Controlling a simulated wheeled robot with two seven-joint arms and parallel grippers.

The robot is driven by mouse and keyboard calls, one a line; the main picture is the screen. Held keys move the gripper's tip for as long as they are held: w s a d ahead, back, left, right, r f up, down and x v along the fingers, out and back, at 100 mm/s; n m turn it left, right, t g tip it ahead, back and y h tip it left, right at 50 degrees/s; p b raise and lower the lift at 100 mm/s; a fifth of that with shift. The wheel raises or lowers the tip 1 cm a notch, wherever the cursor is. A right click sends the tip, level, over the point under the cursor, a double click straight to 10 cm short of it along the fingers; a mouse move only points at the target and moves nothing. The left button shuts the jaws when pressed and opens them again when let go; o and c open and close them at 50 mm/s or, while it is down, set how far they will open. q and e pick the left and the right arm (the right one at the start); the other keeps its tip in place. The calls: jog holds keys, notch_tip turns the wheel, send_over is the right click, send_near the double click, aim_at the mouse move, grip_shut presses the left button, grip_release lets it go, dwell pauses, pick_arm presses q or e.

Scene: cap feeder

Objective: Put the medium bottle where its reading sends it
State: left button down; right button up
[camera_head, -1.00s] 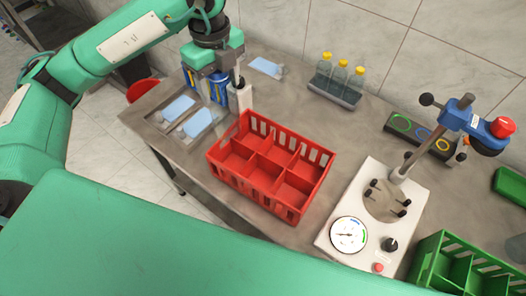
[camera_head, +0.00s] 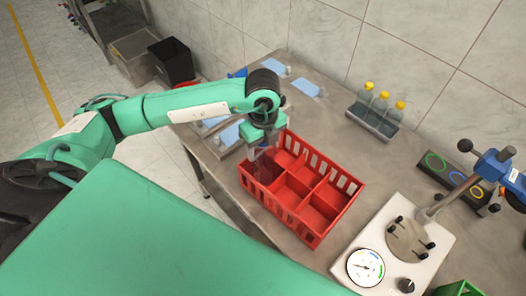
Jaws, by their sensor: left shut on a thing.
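My left gripper (camera_head: 262,145) is over the left end of the red divided crate (camera_head: 318,236). It is shut on a greyish see-through thing, probably the medium bottle (camera_head: 264,168), which hangs upright at the crate's left compartments. Its lower part is hard to make out, and I cannot tell whether it touches the crate floor. The tester (camera_head: 435,262) at the right has a round dial (camera_head: 365,267) with a coloured arc; its needle is too small to read surely. My right gripper is not in view.
Several blue pads (camera_head: 307,88) lie at the table's back left. A grey rack (camera_head: 373,122) holds yellow-capped bottles (camera_head: 382,101). A panel with green, blue and yellow rings (camera_head: 456,177) lies behind the tester. A green crate edge (camera_head: 459,288) shows bottom right. Table between crate and rack is clear.

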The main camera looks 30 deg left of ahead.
pick_arm(q)
notch_tip(320, 180, down, 3)
jog(key=shift+f+p, duration=0.2)
jog(key=shift+p, duration=0.2)
jog(key=shift+f, duration=0.15)
jog(key=shift+f, duration=0.2)
jog(key=shift+c, duration=1.9)
grip_release()
jog(key=shift+r, duration=0.1)
